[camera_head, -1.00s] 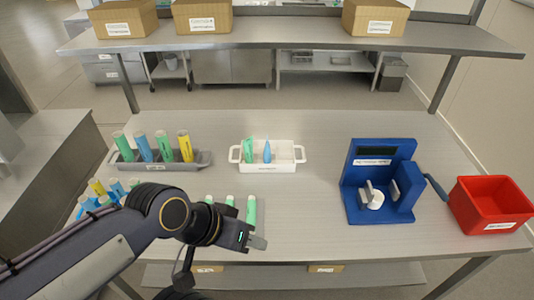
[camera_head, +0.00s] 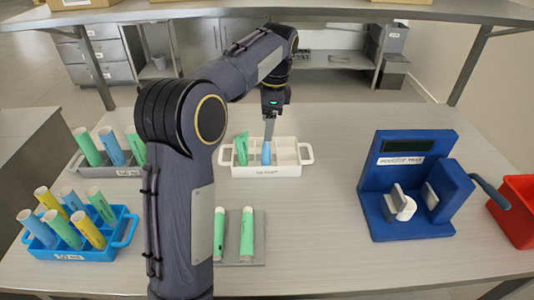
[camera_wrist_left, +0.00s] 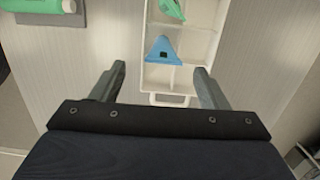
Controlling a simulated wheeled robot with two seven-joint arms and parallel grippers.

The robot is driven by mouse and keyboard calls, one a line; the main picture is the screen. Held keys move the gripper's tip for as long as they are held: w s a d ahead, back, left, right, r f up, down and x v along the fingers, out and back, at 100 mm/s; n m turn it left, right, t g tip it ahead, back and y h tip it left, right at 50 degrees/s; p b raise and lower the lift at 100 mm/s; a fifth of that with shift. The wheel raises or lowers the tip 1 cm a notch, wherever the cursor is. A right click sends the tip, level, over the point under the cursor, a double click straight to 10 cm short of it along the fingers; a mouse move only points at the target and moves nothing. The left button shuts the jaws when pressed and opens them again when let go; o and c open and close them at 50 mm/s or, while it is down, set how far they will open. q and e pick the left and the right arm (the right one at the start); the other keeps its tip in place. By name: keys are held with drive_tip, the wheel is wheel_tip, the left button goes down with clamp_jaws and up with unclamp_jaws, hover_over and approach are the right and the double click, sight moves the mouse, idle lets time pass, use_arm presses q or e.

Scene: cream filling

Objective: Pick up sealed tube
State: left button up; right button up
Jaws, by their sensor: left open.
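A white tray (camera_head: 285,171) with compartments stands mid-table. In it stand a blue sealed tube (camera_head: 266,155) and, to its left, a green sealed tube (camera_head: 242,150), both with flattened ends up. My left gripper (camera_head: 269,138) is directly above the blue tube, pointing down. In the left wrist view the gripper (camera_wrist_left: 160,70) is open, and the blue tube (camera_wrist_left: 163,50) shows between and beyond the fingertips, with nothing held. The green tube (camera_wrist_left: 171,9) is at the top edge, in another compartment. My right gripper is out of view.
A blue rack (camera_head: 85,253) of several open tubes is at the front left, a grey rack (camera_head: 128,172) behind it. Green tubes lie on a grey mat (camera_head: 257,222). A blue sealing device (camera_head: 410,233) and red bin (camera_head: 520,190) are at right.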

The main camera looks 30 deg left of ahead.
sight(265, 143)
use_arm(q)
drive_tip(key=shift+w+f, duration=0.4)
drive_tip(key=shift+w, duration=0.05)
drive_tip(key=shift+a+f, duration=0.1)
drive_tip(key=shift+f, duration=0.3)
drive_tip(key=f, duration=0.4)
drive_tip(key=f+b, duration=0.1)
drive_tip(key=f, duration=0.1)
drive_tip(key=shift+s+a+f, duration=0.2)
drive_tip(key=shift+s+a, duration=0.1)
drive_tip(key=shift+s, duration=0.1)
drive_tip(key=c, duration=1.1)
drive_tip(key=shift+r, duration=0.1)
